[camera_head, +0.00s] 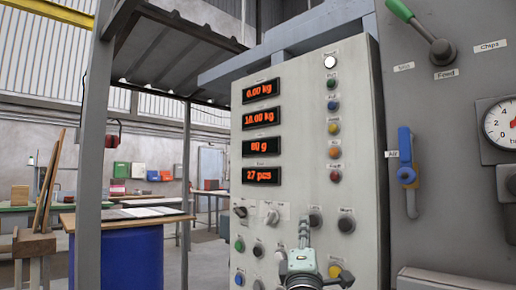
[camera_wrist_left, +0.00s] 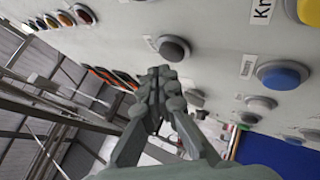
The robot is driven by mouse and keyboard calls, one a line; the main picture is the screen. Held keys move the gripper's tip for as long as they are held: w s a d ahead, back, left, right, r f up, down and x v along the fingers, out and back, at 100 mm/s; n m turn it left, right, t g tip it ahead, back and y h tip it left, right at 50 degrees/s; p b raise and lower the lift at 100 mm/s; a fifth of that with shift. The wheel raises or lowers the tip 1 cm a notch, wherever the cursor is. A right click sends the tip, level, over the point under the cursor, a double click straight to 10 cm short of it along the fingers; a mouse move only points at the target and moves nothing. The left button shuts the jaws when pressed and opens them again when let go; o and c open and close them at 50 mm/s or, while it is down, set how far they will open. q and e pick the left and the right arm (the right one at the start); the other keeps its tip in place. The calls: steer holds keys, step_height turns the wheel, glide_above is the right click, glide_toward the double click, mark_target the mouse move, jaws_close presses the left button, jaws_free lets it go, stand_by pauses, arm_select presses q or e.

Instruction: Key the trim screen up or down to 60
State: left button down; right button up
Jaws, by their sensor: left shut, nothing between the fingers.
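The trim screen (camera_head: 262,147) is the third red-lit display down on the grey panel; it reads in grams, seemingly 80, though the first digit is blurred. Below the displays are two dark grey buttons: a left one (camera_head: 315,218) and a right one (camera_head: 346,222). My left gripper (camera_head: 303,228) is shut and empty, its fingertips up at the panel just beside the left dark button. In the left wrist view the closed fingertips (camera_wrist_left: 160,76) are close to a dark grey button (camera_wrist_left: 174,48); I cannot tell whether they touch.
Other displays show 0.00 kg (camera_head: 261,91), 10.00 kg (camera_head: 262,117) and 27 pcs (camera_head: 262,175). Selector knobs (camera_head: 240,211) and coloured buttons crowd the lower panel. A blue-handled valve (camera_head: 406,172) and green-tipped lever (camera_head: 420,30) are on the right.

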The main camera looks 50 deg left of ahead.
arm_select(q)
steer(key=s+p, duration=0.1)
steer(key=s, duration=0.5)
steer(key=shift+d, duration=0.35)
arm_select(e)
steer(key=shift+r, duration=0.6)
stand_by(0.8)
arm_select(q)
steer(key=w+m+t, duration=0.1)
steer(key=w+m, duration=0.5)
steer(key=m, duration=1.4)
steer(key=shift+w+t+h, duration=0.35)
steer(key=shift+t+h, duration=0.05)
arm_select(e)
steer(key=shift+f, duration=0.25)
